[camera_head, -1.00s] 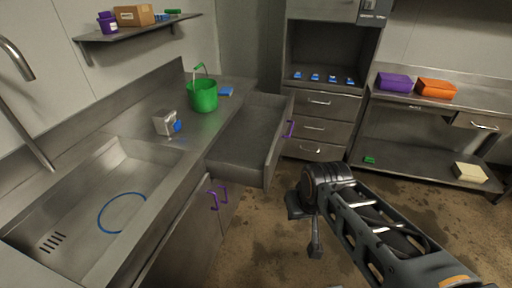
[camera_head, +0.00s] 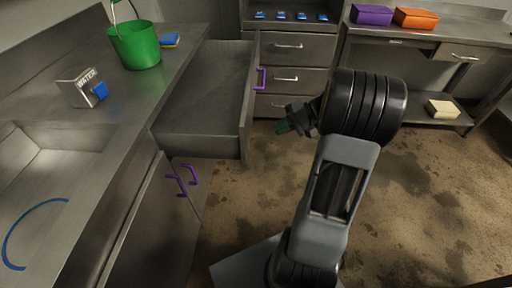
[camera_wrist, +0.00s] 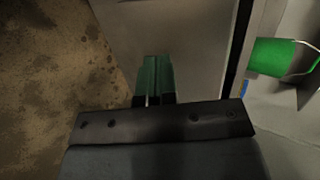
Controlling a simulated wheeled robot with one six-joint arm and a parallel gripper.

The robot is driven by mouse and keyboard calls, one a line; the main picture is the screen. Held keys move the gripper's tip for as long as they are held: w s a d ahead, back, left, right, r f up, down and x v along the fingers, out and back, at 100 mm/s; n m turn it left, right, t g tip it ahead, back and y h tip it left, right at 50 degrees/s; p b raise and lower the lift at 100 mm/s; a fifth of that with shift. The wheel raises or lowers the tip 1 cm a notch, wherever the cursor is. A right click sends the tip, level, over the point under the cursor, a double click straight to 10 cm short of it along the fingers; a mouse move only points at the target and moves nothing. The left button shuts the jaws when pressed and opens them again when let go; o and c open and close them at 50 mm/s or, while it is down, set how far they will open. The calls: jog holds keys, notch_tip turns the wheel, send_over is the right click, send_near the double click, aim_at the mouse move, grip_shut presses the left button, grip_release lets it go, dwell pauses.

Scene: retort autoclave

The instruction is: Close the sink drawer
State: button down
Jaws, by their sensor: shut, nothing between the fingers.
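The sink drawer (camera_head: 200,110) is pulled open from the counter beside the sink, and its inside looks empty. Its front panel (camera_head: 249,105) faces right and carries a purple handle (camera_head: 262,77). My gripper (camera_head: 283,125) is shut and empty, with green fingertips, just to the right of the drawer front and apart from it in the head view. In the wrist view my gripper (camera_wrist: 152,60) points toward a plain grey metal panel (camera_wrist: 185,45), likely the drawer front. The purple handle does not show there.
A green bucket (camera_head: 136,46), a blue sponge (camera_head: 170,40) and a water dispenser box (camera_head: 80,92) stand on the counter. Purple handles (camera_head: 182,181) are on the cabinet doors below. Another drawer unit (camera_head: 290,60) stands behind. The stained floor (camera_head: 430,190) at right is free.

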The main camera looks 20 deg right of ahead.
jog(key=d+f+t+y+b, duration=0.2)
jog(key=d+f+t, duration=0.15)
jog(key=d, duration=0.25)
jog(key=b+x, duration=0.1)
jog(key=x, duration=1.2)
jog(key=shift+w+f+m+h+b, duration=0.2)
jog(key=shift+w+m+h+b, duration=0.15)
jog(key=shift+w, duration=0.2)
jog(key=shift+a, duration=0.1)
